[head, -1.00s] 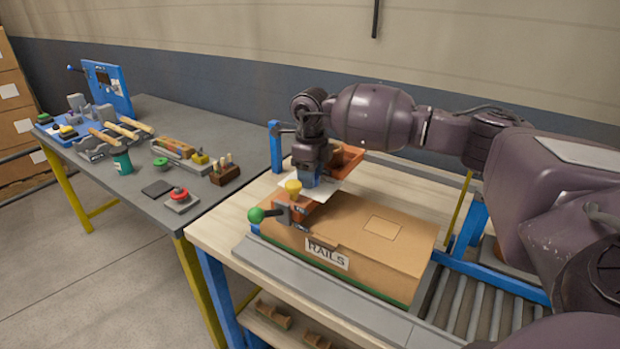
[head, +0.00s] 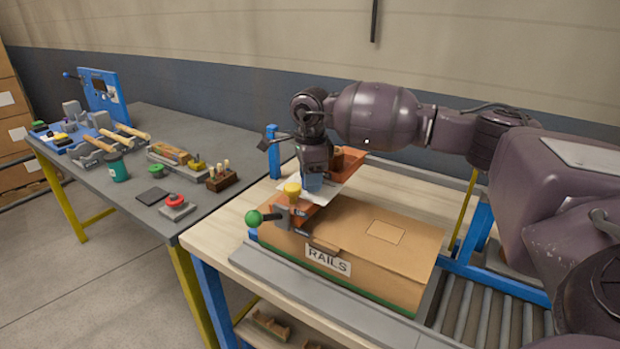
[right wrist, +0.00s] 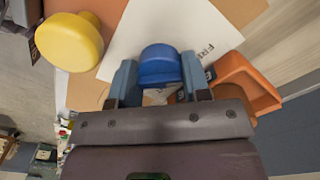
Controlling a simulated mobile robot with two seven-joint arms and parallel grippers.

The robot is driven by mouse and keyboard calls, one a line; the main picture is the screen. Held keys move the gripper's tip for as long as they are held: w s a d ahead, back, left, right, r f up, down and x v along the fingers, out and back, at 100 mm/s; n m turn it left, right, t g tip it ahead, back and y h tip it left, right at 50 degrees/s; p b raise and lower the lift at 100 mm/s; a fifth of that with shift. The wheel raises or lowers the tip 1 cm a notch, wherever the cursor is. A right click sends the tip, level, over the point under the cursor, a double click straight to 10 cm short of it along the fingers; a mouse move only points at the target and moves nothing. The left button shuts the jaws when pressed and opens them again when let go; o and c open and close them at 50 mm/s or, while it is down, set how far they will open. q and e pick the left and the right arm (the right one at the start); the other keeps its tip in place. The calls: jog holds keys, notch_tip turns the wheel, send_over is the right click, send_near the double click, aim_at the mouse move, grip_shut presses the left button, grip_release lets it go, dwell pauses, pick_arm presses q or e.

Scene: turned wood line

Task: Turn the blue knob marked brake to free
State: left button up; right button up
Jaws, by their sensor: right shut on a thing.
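The blue knob (right wrist: 160,66) shows in the right wrist view between the two fingers of my right gripper (right wrist: 160,80), which is shut on it. In the head view my right gripper (head: 314,182) points down over the orange-brown fixture above the box marked RAILS, and it mostly hides the knob. A white card (right wrist: 165,25) with partly covered lettering lies around the knob. The brake and free marks cannot be read. My left gripper is not in view.
A yellow knob (head: 292,190) and a green ball handle (head: 254,217) stand close to the left of my right gripper. The RAILS box (head: 390,260) lies below. A grey bench (head: 210,140) with tools and a red button (head: 175,199) stands at left.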

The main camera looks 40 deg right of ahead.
jog(key=shift+r, duration=0.15)
jog(key=o, duration=0.6)
jog(key=shift+o, duration=0.2)
jog(key=shift+r, duration=0.2)
notch_tip(320, 180, up, 9)
jog(key=shift+r, duration=0.7)
